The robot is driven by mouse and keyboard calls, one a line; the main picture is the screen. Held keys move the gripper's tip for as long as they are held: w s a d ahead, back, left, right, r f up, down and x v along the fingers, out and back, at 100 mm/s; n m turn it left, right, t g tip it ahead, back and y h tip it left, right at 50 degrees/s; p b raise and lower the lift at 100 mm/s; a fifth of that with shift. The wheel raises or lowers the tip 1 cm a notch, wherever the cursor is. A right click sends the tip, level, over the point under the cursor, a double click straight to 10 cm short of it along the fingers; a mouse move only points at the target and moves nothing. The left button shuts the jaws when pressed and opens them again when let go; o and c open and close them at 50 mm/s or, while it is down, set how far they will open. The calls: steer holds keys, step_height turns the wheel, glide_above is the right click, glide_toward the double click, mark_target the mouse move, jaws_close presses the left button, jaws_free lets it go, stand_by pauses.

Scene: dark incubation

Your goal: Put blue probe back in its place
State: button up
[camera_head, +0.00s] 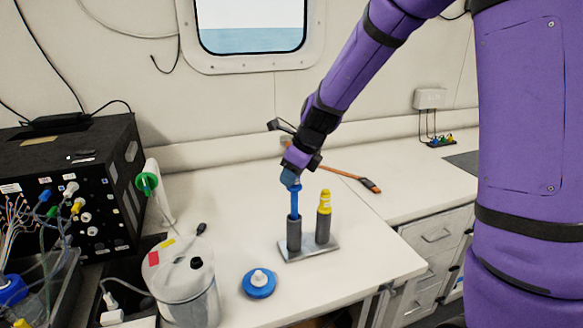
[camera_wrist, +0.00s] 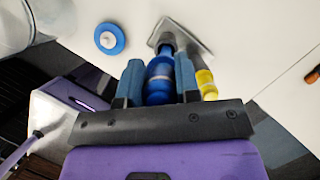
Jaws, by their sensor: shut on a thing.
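The blue probe (camera_head: 295,203) stands upright with its lower end in the left dark tube of a small metal stand (camera_head: 325,250). My gripper (camera_head: 291,178) is above the stand and shut on the top of the blue probe. In the wrist view the blue probe (camera_wrist: 160,80) lies between the two blue fingers of my gripper (camera_wrist: 159,82). A yellow probe (camera_head: 324,201) stands in the right tube of the stand, close beside my gripper. How deep the blue probe sits in its tube is hidden.
A blue disc with a white knob (camera_head: 259,283) lies left of the stand. A white canister (camera_head: 185,290) and a black instrument box (camera_head: 70,180) stand further left. An orange-handled tool (camera_head: 350,178) lies behind. The counter right of the stand is clear.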

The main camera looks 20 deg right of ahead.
glide_above(291, 218)
steer(key=shift+w+d+f, duration=0.1)
steer(key=shift+w+f, duration=0.05)
steer(key=shift+f, duration=1.8)
steer(key=shift+w+d+f, duration=0.1)
steer(key=shift+w+f, duration=0.05)
steer(key=shift+f, duration=1.8)
steer(key=shift+f, duration=0.7)
steer(key=o, duration=1)
steer(key=v, duration=1)
steer(key=shift+s+d+r, duration=0.1)
steer(key=shift+s+r, duration=0.05)
steer(key=shift+r, duration=0.25)
